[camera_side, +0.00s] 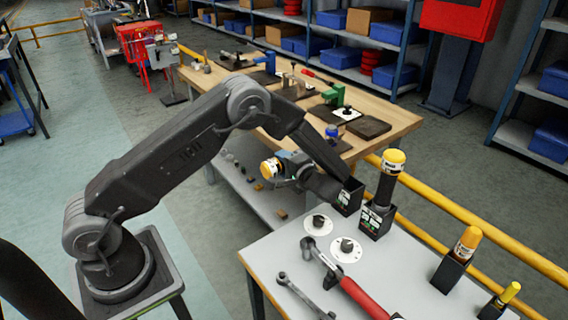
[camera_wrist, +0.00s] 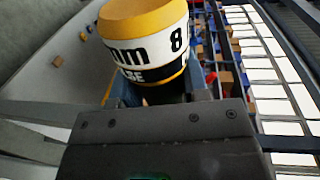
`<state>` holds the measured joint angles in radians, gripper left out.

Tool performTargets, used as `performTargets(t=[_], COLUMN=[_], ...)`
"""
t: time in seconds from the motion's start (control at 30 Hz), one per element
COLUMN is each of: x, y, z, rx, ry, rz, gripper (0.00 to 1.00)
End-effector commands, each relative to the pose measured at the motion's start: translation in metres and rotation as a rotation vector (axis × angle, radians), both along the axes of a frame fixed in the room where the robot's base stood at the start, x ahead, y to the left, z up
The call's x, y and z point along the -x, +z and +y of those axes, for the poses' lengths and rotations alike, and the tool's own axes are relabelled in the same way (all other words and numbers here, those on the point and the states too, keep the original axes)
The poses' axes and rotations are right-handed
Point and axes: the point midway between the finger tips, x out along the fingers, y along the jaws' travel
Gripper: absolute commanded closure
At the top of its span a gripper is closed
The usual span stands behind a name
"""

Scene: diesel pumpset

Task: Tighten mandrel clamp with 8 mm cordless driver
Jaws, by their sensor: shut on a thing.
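My gripper (camera_side: 291,170) is shut on the 8 mm driver (camera_side: 270,168), whose yellow, white and black end shows "mm 8" in the wrist view (camera_wrist: 147,45). In the side view it is held in the air, left of the grey table's back edge and in front of the wooden bench. The dark gripper body (camera_wrist: 165,145) hides the driver's lower part in the wrist view. I cannot tell which fixture on the bench is the mandrel clamp; a green fixture (camera_side: 335,95) and several dark plates stand there.
A yellow rail (camera_side: 440,208) runs behind.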

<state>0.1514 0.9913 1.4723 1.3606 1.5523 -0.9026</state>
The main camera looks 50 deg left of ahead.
Motion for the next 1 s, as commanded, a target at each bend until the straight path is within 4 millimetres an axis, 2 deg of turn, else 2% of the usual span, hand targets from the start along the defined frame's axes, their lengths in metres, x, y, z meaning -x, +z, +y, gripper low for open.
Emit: performTargets(t=[0.57, 1.0], x=[-0.0095, -0.0076], y=[0.0012, 0.0014], z=[0.0002, 0.0001], rx=[-0.002, -0.002], ry=[0.0, 0.001], rz=[-0.003, -0.004], gripper=[1.0, 1.0])
